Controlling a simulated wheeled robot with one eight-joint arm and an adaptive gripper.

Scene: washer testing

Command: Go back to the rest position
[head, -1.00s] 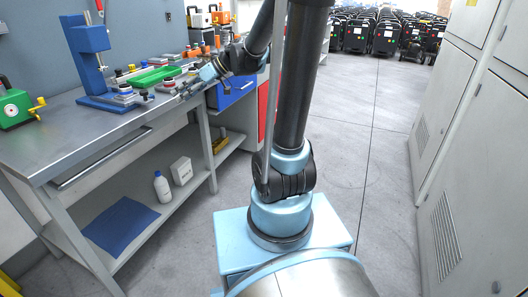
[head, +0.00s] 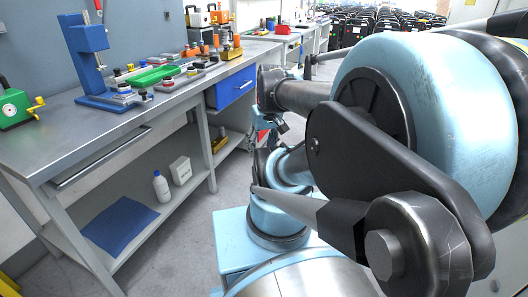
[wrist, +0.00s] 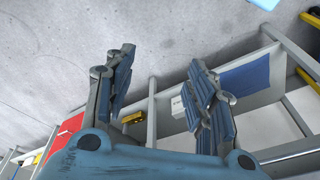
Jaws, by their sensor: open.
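My gripper (wrist: 160,72) is open and empty in the wrist view, its two blue-grey fingers spread apart. Past the fingers are the bare grey floor and the workbench's lower shelf. My arm is folded in the head view, and its large light-blue joint fills the right side close to the camera. Which part there is the gripper is hard to tell, as the arm links overlap.
The steel workbench (head: 65,135) on the left carries a blue stand (head: 90,55), a green tray (head: 156,75) and a green device (head: 15,105). Below are a blue mat (head: 122,222), a white bottle (head: 161,187) and a white box (head: 180,170). The arm hides the right side.

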